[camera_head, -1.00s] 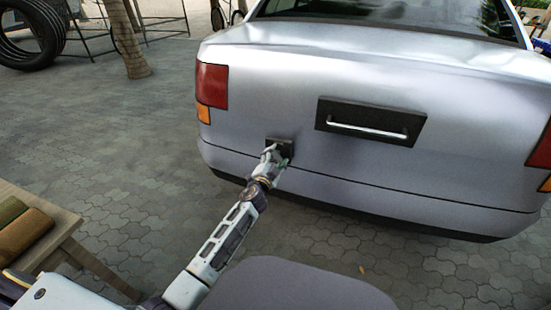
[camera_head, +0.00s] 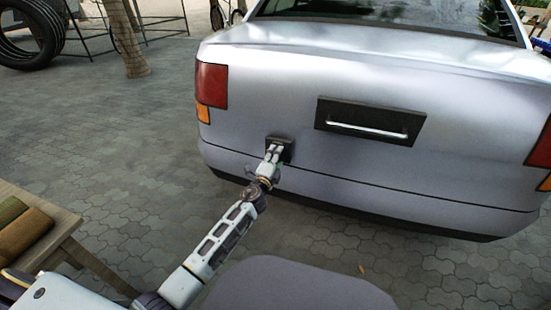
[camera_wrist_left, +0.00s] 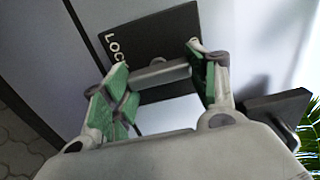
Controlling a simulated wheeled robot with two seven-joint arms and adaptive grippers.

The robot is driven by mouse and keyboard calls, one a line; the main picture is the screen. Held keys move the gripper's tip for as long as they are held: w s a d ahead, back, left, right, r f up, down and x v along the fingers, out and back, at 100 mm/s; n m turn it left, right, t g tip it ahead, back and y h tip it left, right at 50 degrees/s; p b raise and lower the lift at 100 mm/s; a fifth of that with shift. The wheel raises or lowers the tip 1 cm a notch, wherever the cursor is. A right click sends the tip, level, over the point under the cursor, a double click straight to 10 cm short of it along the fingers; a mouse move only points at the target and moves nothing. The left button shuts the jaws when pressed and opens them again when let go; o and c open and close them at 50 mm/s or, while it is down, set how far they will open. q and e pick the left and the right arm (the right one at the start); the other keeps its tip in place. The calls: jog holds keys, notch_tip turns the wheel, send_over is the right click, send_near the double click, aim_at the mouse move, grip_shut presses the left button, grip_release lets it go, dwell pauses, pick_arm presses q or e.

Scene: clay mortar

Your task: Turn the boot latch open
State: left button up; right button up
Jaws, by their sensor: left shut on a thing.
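The boot latch is a small grey bar (camera_wrist_left: 160,74) on a dark square plate (camera_head: 287,144) low on the left of the car's back. In the left wrist view the plate (camera_wrist_left: 150,36) carries white letters, of which "LOC" shows. My left gripper (camera_head: 273,153) is at the plate. In the left wrist view its green-padded fingers (camera_wrist_left: 158,76) are on both ends of the bar, shut on it. The bar lies slightly tilted in that view, and the plate's other lettering is hidden. My right gripper is not in view.
The silver car's boot (camera_head: 270,95) has a dark panel with a bright handle bar (camera_head: 367,131) right of the latch. A wooden table with rolled cloths (camera_head: 22,232) stands at the lower left. Paving between table and car is clear.

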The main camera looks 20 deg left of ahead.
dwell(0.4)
pick_arm(q)
jog(key=o, duration=1)
jog(key=shift+s+a, duration=0.2)
jog(key=shift+s, duration=5.8)
jog(key=shift+a, duration=0.1)
